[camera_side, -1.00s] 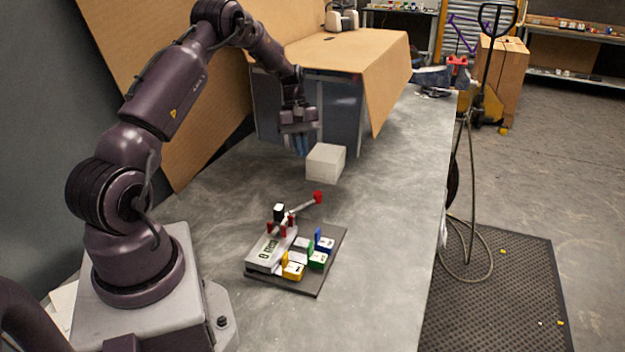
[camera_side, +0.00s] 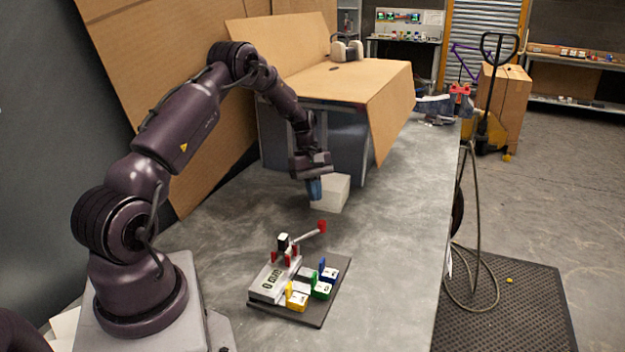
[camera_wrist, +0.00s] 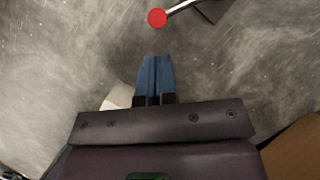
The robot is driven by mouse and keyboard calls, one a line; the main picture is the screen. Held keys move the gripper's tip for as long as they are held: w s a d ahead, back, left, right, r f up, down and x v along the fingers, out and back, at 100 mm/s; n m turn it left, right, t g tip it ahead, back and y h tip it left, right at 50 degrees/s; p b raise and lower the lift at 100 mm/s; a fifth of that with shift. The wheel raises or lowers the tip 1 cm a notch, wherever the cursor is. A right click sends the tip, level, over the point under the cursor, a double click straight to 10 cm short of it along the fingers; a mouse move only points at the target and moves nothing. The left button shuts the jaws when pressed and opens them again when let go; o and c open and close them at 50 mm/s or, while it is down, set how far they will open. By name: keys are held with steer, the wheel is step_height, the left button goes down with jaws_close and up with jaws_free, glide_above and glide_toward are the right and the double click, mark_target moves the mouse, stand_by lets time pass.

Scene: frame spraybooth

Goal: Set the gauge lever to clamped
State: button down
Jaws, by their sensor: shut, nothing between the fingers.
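The gauge lever (camera_side: 309,236) is a pale metal rod with a red knob (camera_side: 322,226) at its end. It rises to the right from the small fixture, pointing towards my gripper's side. The fixture's dark base plate (camera_side: 317,311) lies on the bench. In the wrist view the red knob (camera_wrist: 157,18) is at the top, ahead of the fingertips and apart from them. My gripper (camera_side: 315,194) is shut and empty, with blue fingers pointing down, above the bench beyond the knob. Its fingertips (camera_wrist: 157,58) are together in the wrist view.
A white block (camera_side: 331,193) stands just behind my gripper. The fixture carries a grey gauge block (camera_side: 270,281) and yellow (camera_side: 297,301), green (camera_side: 321,290) and blue (camera_side: 330,274) pieces. Cardboard (camera_side: 392,105) stands behind. Bench to the right is clear.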

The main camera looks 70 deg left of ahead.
mark_target(323, 221)
steer(key=shift+x, duration=2.15)
steer(key=shift+w+d+m+g, duration=0.3)
steer(key=shift+w+d+m, duration=0.1)
steer(key=shift+d+m, duration=0.35)
steer(key=shift+w+d+m+g, duration=0.3)
steer(key=shift+d+m, duration=0.15)
steer(key=shift+m, duration=0.3)
steer(key=d+m, duration=0.1)
steer(key=d+m+g, duration=0.1)
steer(key=m, duration=0.1)
steer(key=shift+w+d+y, duration=0.2)
steer(key=shift+d+y, duration=0.1)
steer(key=shift+d, duration=0.1)
steer(key=d+m+g, duration=0.1)
steer(key=d+m, duration=0.2)
steer(key=shift+s+m+y, duration=0.15)
steer(key=shift+m+y, duration=0.25)
steer(key=shift+s+d+m+g+y, duration=0.2)
steer(key=shift+d+m, duration=0.3)
steer(key=shift+m, duration=0.15)
steer(key=shift+s+d+m+g+y, duration=0.25)
steer(key=shift+d+m, duration=0.25)
steer(key=shift+m, duration=0.15)
steer(key=v, duration=1)
steer(key=shift+a, duration=0.15)
